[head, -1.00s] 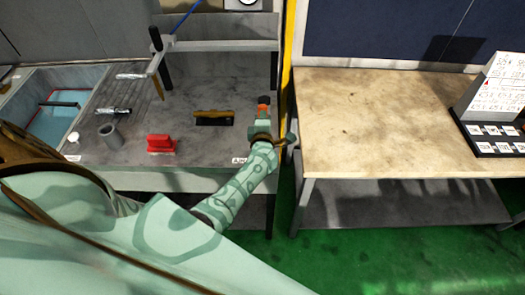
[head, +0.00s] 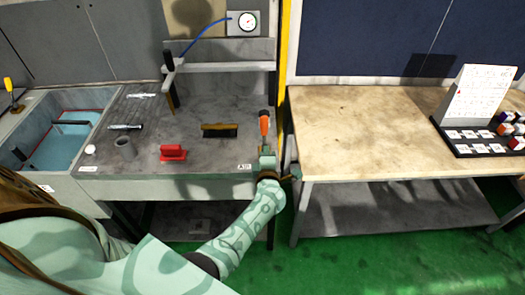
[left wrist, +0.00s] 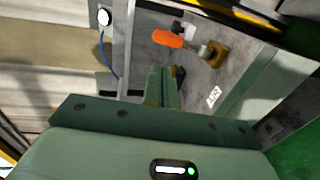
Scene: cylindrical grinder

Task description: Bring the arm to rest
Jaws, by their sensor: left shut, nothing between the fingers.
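My left arm reaches in from the lower left in the head view. Its gripper (head: 267,153) is at the front right corner of the grey bench (head: 190,125), shut and empty. An orange-handled tool (head: 264,124) shows just beyond the fingers. In the left wrist view the closed fingers (left wrist: 163,72) point toward the bench, with the orange handle (left wrist: 167,38) past their tips and apart from them in the picture. My right gripper is not in view.
A red block (head: 173,153), a dark brush-like piece (head: 219,130) and a grey cup (head: 125,148) stand on the bench. A yellow post (head: 284,50) rises beside it. The wooden table (head: 370,130) at right is mostly clear, with a card stand (head: 475,95).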

